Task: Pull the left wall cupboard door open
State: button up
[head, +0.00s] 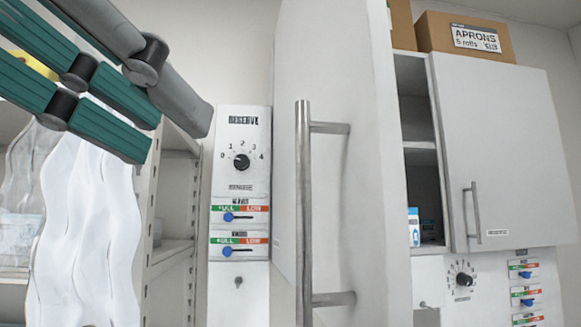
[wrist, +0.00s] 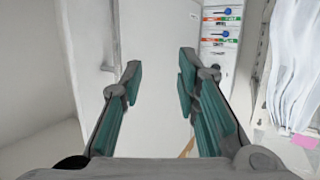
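The left wall cupboard door (head: 365,120) stands swung out from the cupboard in the head view, its outer face turned to the left. Its long vertical metal handle (head: 303,210) is on that face, and nothing grips it. My gripper (head: 150,130) is at the upper left of the head view, left of the handle and apart from it. In the wrist view my gripper (wrist: 160,62) is open, with teal finger pads spread and nothing between them. A pale panel (wrist: 155,45) fills the background there; I cannot tell for certain whether it is the door.
The right cupboard door (head: 505,150) is shut, beside an open shelf space (head: 418,120). An aprons box (head: 465,35) sits on top. A reserve panel (head: 240,155) with a dial and sliders is behind, left of the handle. Shelving and a white draped sheet (head: 85,230) stand at left.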

jog(key=shift+s+a, duration=0.4)
jog(key=shift+a, duration=0.3)
jog(key=shift+d, duration=0.1)
